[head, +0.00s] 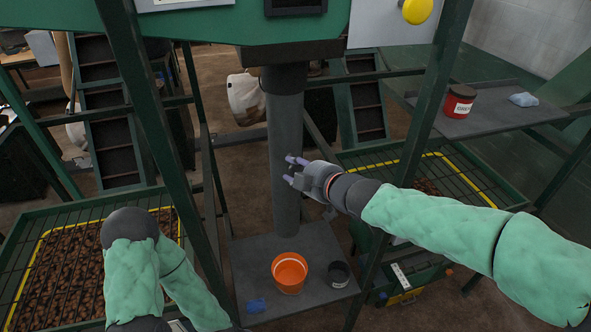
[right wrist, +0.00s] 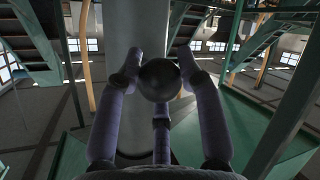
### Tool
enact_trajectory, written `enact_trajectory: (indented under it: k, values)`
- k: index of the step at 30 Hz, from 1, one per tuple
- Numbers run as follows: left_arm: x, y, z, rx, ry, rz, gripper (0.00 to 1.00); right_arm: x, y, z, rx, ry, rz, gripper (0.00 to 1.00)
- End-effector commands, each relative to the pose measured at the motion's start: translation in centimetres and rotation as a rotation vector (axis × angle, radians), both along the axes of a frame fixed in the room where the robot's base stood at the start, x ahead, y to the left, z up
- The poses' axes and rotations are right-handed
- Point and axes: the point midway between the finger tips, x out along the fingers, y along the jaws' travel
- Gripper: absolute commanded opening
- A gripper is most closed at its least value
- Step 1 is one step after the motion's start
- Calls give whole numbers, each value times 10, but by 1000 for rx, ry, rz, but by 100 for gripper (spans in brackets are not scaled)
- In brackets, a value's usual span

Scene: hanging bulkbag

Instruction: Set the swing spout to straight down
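The grey swing spout (head: 285,120) is a long tube under the green hopper. In the head view it hangs nearly upright, its lower end above a dark plate; it also shows in the right wrist view (right wrist: 150,25). My right gripper (head: 290,170) is at the spout's lower half, its purple fingers apart and pointing left. In the right wrist view, a dark round knob (right wrist: 160,82) sits between the fingers in front of the tube. The fingers flank it closely; firm contact is not clear. My left arm is at the lower left, its gripper out of view.
Green frame posts (head: 432,95) stand close to my right arm. A red can (head: 459,101) is on the right shelf (head: 490,122).

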Motion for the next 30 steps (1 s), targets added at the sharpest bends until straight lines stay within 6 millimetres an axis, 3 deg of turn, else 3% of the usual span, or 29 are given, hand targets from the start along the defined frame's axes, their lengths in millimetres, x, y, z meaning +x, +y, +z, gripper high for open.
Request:
enact_trajectory:
  k: [1,2,3,16,30]
  values:
    - [0,0,0,0,0,0,61,2,-1,8,8,-13,-4,51]
    - [0,0,0,0,0,0,61,2,-1,8,7,-13,-3,60]
    - [0,0,0,0,0,0,61,2,-1,7,7,-12,-3,62]
    - [0,0,0,0,0,0,61,-4,-4,5,2,-6,-1,62]
    - [0,0,0,0,0,0,61,-46,-34,25,2,-7,-2,62]
